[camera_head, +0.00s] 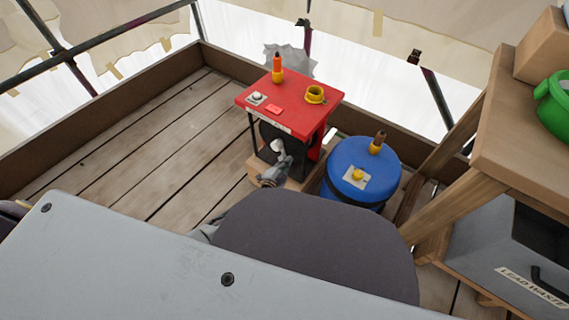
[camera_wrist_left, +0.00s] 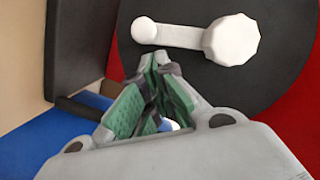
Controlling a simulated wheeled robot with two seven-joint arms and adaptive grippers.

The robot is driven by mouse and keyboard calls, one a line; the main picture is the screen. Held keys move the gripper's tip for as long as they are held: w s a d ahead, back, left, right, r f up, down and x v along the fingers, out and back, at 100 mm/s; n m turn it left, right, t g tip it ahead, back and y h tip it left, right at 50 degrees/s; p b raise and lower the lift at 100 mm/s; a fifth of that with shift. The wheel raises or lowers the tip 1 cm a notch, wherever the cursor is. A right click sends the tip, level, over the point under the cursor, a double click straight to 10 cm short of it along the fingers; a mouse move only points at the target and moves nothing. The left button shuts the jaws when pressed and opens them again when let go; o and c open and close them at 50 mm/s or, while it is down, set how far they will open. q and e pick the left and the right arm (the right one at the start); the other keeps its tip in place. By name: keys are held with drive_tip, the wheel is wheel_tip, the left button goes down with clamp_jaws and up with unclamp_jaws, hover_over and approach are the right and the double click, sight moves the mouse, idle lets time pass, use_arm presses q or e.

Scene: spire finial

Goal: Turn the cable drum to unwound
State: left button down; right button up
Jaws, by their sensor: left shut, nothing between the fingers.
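The cable drum shows as a black disc (camera_head: 266,133) on the front of a red-topped stand (camera_head: 307,106). In the left wrist view the black disc (camera_wrist_left: 273,82) fills the upper right. A white crank crosses it, with a round white knob (camera_wrist_left: 144,30) at the left end and a faceted white hub (camera_wrist_left: 231,40) at the right. My left gripper (camera_head: 281,152) is in front of the disc, partly covering it. In its wrist view the gripper (camera_wrist_left: 160,72) is shut and empty, its fingertips just below the crank and apart from the knob. My right gripper is not in view.
A blue drum (camera_head: 362,160) stands right of the stand. A wooden bench (camera_head: 522,130) with a green pot (camera_head: 555,105) is at right. The plank floor (camera_head: 150,140) at left is clear.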

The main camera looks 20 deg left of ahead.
use_arm(q)
drive_tip(key=shift+a+f, duration=0.2)
drive_tip(key=shift+a, duration=0.05)
drive_tip(key=shift+w+a+f+m, duration=0.2)
drive_tip(key=shift+a+f+m, duration=0.15)
drive_tip(key=shift+m, duration=0.35)
idle(0.7)
